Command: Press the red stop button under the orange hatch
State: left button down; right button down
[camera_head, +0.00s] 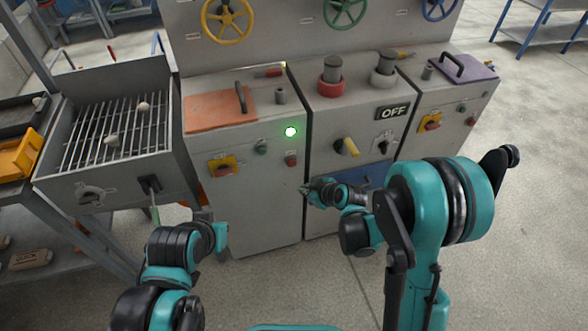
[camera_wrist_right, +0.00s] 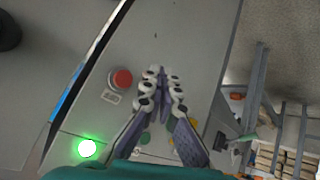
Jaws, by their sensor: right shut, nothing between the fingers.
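The orange hatch (camera_head: 205,112) lies flat and closed on top of the left cabinet, with a dark handle. On the cabinet front below it are a red button on a yellow plate (camera_head: 225,168) and a plain red button (camera_head: 291,161). A round red button with a small label also shows in the right wrist view (camera_wrist_right: 121,79). My right gripper (camera_head: 306,190) is shut and empty in front of the cabinet, below and right of the plain red button. In the right wrist view its fingertips (camera_wrist_right: 163,72) are beside the button, apart from it. My left gripper (camera_head: 204,214) is low at the cabinet's left; its fingers are unclear.
A lit green lamp (camera_head: 291,131) and a green button (camera_head: 261,147) are near the red buttons. A grill (camera_head: 115,130) stands at left.

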aim_at(292, 163)
jog(key=shift+a+f, duration=0.15)
jog(key=shift+f, duration=0.25)
jog(key=w+a, duration=0.2)
jog(key=w, duration=0.6)
jog(key=shift+w+a, duration=0.15)
jog(key=shift+a, duration=0.2)
dwell(1.3)
jog(key=shift+w+a, duration=0.1)
jog(key=shift+w, duration=0.3)
jog(key=shift+w+a, duration=0.15)
jog(key=shift+w, duration=0.3)
dwell(0.6)
jog(key=shift+s, duration=0.15)
jog(key=shift+s+d, duration=0.25)
jog(key=shift+s, duration=0.45)
